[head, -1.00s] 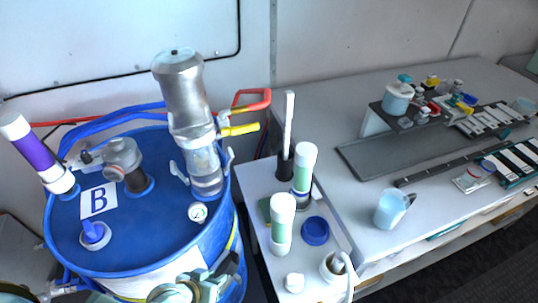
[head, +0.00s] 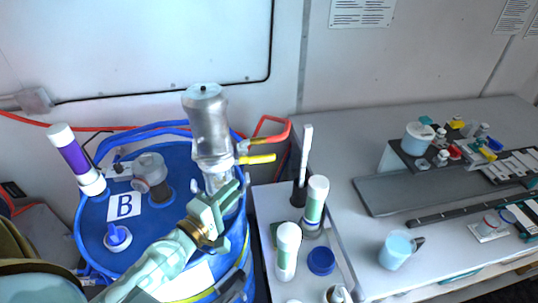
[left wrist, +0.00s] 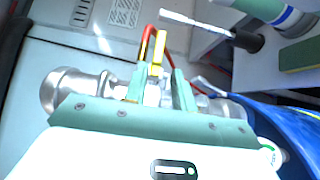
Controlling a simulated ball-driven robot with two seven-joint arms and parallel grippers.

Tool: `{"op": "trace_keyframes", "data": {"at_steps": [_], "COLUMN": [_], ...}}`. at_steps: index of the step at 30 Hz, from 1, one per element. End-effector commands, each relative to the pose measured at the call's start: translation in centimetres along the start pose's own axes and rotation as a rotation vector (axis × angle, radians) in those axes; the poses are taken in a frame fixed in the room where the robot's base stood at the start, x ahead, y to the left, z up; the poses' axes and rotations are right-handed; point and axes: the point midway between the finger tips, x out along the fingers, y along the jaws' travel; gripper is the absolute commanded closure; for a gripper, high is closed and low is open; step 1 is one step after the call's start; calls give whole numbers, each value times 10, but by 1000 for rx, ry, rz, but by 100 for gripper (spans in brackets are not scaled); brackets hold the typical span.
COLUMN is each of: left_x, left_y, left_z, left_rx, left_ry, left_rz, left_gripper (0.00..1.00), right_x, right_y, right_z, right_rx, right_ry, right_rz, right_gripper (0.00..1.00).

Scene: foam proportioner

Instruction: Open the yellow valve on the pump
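The pump (head: 208,125) is a silver cylinder standing upright on the blue drum marked B. Its yellow valve (head: 257,159) is a lever sticking out to the right, just below a red tube. My left gripper (head: 222,200) is in front of the pump's lower part, below and left of the yellow valve, and hides part of the pump. In the left wrist view, the two green fingers (left wrist: 163,75) are apart, with the yellow valve (left wrist: 158,48) showing between and beyond their tips. I cannot tell whether they touch it. My right gripper is not in view.
The blue drum (head: 185,160) also carries a purple-and-white tube (head: 74,158) and a grey fitting (head: 151,177). Right of it, a tray (head: 270,205) holds green-banded bottles and a blue cap (head: 321,261). A grey bench (head: 345,250) with a light-blue mug (head: 397,250) extends right.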

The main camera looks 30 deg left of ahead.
Motion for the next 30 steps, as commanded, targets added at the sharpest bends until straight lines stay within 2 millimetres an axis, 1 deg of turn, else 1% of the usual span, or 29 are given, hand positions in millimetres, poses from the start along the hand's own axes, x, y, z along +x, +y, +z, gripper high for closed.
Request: {"op": "trace_keyframes", "data": {"at_steps": [2, 6, 12, 15, 18, 21, 25, 30], "left_x": [16, 52, 102, 122, 136, 144, 148, 148], "left_y": [4, 4, 2, 0, -1, -1, -1, -1], "left_z": [0, 0, 1, 1, 1, 1, 1, 1], "left_rx": [-1, 0, 2, 3, 4, 5, 6, 6], "left_ry": [1, 1, -1, -2, -1, -2, -2, -2], "left_rz": [4, 3, 1, 0, -1, -2, -3, -3], "left_gripper": [74, 74, 74, 74, 74, 74, 74, 74], "right_x": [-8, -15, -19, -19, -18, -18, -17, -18], "right_y": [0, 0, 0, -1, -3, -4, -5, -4], "right_z": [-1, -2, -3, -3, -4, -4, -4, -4], "right_rx": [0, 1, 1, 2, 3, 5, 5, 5], "right_ry": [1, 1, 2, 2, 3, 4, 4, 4], "right_rz": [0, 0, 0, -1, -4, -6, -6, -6], "right_gripper": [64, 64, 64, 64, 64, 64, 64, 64]}}
